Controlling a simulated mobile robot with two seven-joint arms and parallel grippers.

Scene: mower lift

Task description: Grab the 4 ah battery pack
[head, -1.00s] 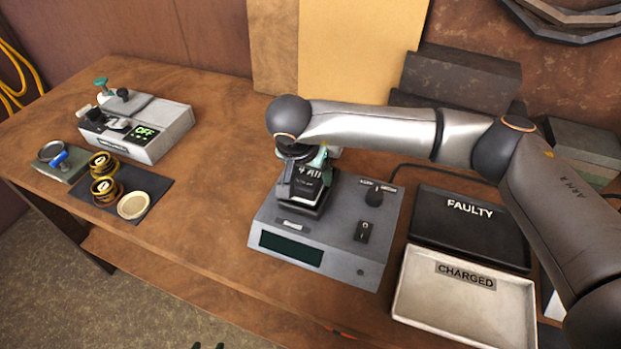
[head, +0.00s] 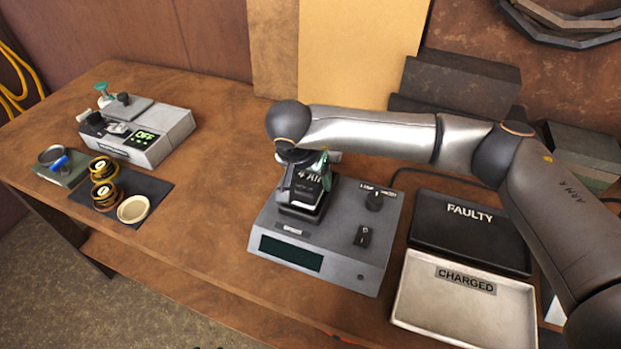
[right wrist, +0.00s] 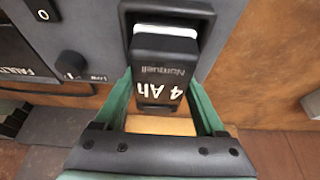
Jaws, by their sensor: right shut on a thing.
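The 4 Ah battery pack (head: 307,184) is a dark block with white lettering. It stands in the dock of the grey charger (head: 262,222). In the right wrist view the pack (right wrist: 163,68) sits between the green fingers, with its lower end at the dock. My right gripper (right wrist: 160,88) is shut on the pack from above. In the head view my right gripper (head: 306,170) is partly hidden by its own wrist. My left gripper is not in view.
Right of the charger lie a black FAULTY tray (head: 470,241) and a pale CHARGED tray (head: 462,321), both empty. At the left are a grey device reading OFF (head: 160,140) and a dark mat (head: 155,190) with round parts. The bench between is clear.

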